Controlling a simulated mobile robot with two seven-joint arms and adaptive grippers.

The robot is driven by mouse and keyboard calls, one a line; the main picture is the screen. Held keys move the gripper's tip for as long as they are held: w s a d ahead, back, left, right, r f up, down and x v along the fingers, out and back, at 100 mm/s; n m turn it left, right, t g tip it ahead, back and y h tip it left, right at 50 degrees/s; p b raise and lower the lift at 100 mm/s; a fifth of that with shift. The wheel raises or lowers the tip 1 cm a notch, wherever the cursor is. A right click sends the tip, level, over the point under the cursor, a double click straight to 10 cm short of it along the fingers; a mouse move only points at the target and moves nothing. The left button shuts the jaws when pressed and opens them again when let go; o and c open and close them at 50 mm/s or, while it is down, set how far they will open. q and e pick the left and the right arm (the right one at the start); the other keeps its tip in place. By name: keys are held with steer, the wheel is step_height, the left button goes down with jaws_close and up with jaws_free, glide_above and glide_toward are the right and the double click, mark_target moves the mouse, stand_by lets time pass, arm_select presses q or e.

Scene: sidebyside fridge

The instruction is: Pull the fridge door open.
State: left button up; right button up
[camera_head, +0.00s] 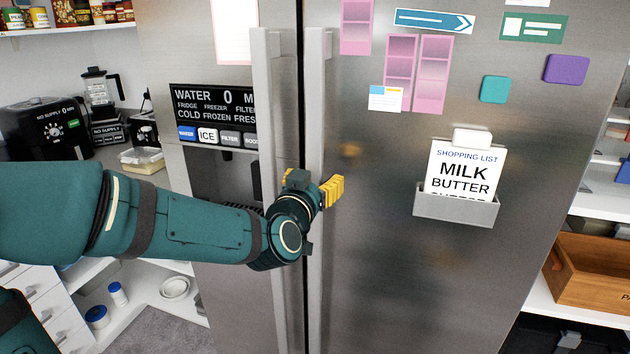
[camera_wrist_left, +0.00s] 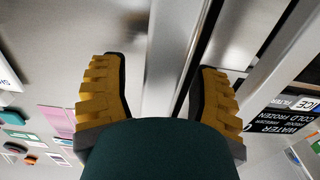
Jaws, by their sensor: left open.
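The steel side-by-side fridge has a left door (camera_head: 225,165) with a water and ice panel and a wide right door (camera_head: 385,270). Both look shut, with a narrow dark seam between them. Each has a long vertical bar handle beside the seam: the left handle (camera_head: 275,80) and the right handle (camera_head: 315,110). My left gripper (camera_head: 316,184) is open, with its yellow fingers on either side of the right handle. In the left wrist view, the right handle (camera_wrist_left: 172,50) runs between the open fingers, apart from both. The left handle (camera_wrist_left: 280,65) lies outside them. My right gripper is not in view.
The right door carries magnets, notes and a shopping list holder (camera_head: 455,204). A counter with a black air fryer (camera_head: 45,128) is at the left. Shelves with a wooden crate (camera_head: 590,272) stand at the right.

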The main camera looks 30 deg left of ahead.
arm_select(q)
steer(key=shift+w, duration=0.1)
jaws_close()
steer(key=shift+s+d, duration=0.1)
steer(key=shift+s, duration=0.1)
stand_by(0.4)
